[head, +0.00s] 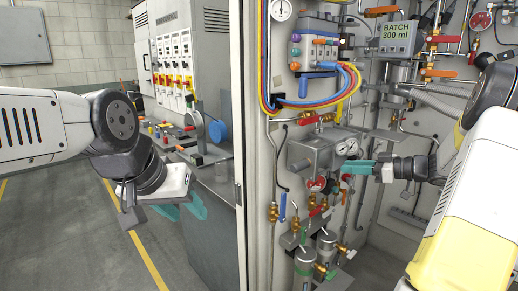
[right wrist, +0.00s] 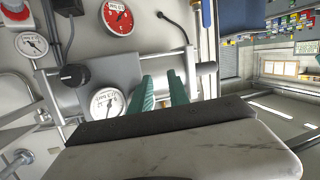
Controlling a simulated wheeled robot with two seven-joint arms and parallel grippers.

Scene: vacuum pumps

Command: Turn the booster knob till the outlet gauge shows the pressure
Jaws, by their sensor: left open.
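A grey metal block (head: 316,150) on the wall panel carries a white dial gauge (head: 347,147). In the right wrist view a white gauge (right wrist: 107,103) sits just left of my right fingers; its reading is too small to tell. A black knob (right wrist: 73,76) with a pale mark is further left, apart from the fingers. I cannot tell which knob is the booster's. My right gripper (head: 358,168), also in the right wrist view (right wrist: 164,82), is open with a narrow gap, in front of the block. My left gripper (head: 190,207) is open and empty, away from the panel.
A red gauge (right wrist: 117,16) and a smaller white gauge (right wrist: 31,44) are nearby. Valves and two cylinders (head: 304,265) stand below the block. Coloured hoses (head: 315,100) hang above.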

